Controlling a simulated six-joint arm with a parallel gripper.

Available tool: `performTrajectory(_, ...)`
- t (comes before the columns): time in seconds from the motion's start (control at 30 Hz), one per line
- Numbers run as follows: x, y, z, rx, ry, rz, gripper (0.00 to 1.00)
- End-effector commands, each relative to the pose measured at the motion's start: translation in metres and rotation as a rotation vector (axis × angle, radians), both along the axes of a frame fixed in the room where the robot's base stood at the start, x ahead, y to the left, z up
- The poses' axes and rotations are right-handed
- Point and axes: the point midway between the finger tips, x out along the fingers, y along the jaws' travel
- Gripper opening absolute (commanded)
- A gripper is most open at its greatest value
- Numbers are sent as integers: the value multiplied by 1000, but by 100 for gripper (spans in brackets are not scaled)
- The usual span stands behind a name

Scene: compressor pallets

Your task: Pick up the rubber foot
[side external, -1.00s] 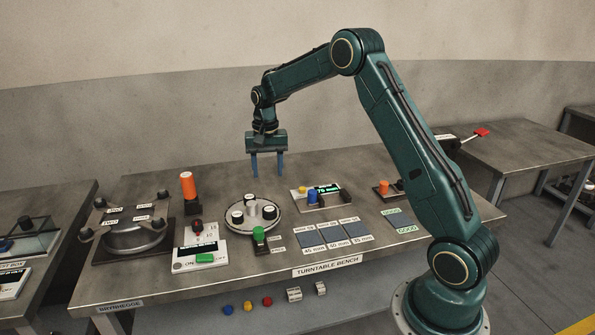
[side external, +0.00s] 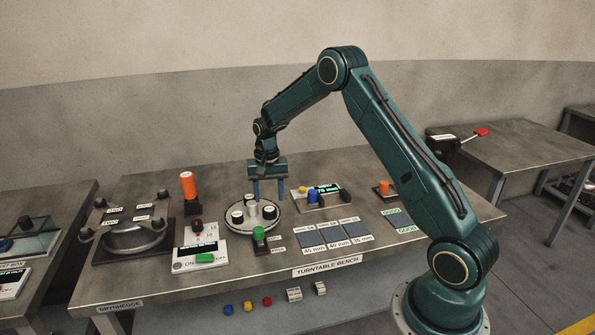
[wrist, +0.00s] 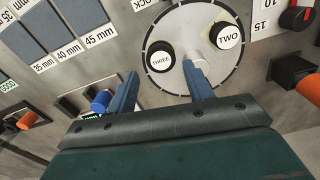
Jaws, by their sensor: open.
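Black round rubber feet with white labelled tops stand on a pale round turntable (side external: 251,227) in the side view. In the wrist view the foot marked THREE (wrist: 160,56) and the foot marked TWO (wrist: 228,39) show on the turntable plate (wrist: 180,22). A pale centre post (wrist: 201,60) stands between them. My gripper (side external: 268,197) is open and empty, pointing down over the back right part of the turntable. In the wrist view, its left fingertip lies left of THREE and its right fingertip overlaps the centre post. I cannot tell the exact height of the fingertips above the feet.
A green-knobbed control (side external: 259,234) stands at the turntable's front. An orange cylinder (side external: 188,186) rises behind left, near a switch box (side external: 200,252). A display box (side external: 322,200) with yellow and blue knobs is right. A domed unit (side external: 133,238) sits far left.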

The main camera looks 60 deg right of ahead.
Motion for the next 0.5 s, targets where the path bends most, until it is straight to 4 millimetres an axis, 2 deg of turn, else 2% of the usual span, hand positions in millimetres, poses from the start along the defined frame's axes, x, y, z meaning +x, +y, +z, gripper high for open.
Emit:
performTrajectory(0.3, 1, 1, -36, 1, 2, 0, 51)
performTrajectory(0.5, 1, 1, -46, 1, 1, 0, 51)
